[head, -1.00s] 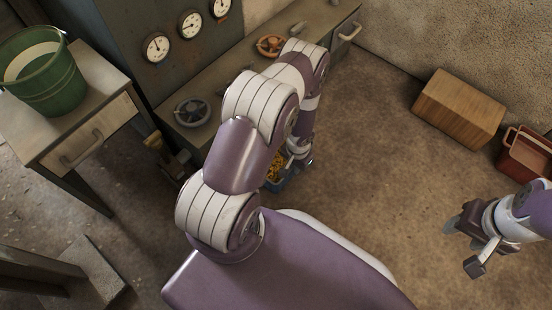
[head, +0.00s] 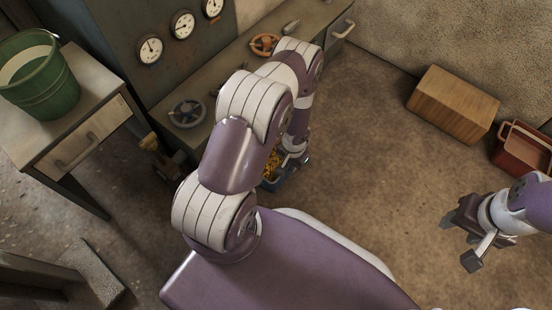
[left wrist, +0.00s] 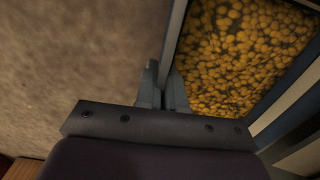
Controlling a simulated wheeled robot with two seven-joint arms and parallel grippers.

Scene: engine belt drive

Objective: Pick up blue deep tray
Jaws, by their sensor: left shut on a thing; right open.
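The blue deep tray (head: 272,184) is largely hidden behind my left arm in the head view, near the foot of the grey machine. It is filled with small yellow pieces, which also show inside the tray (left wrist: 174,40) in the left wrist view. My left gripper (head: 292,163) is at the tray's near right side. In the left wrist view its two fingers (left wrist: 163,88) are closed on the tray's rim, one on each side of the wall. My right gripper (head: 459,235) is open and empty above the floor at the right.
A grey machine with gauges and handwheels (head: 187,112) stands behind the tray. A table (head: 92,75) with a green bucket (head: 40,76) is at the left. A wooden box (head: 452,103) and a red crate (head: 522,150) are at the right. The middle floor is clear.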

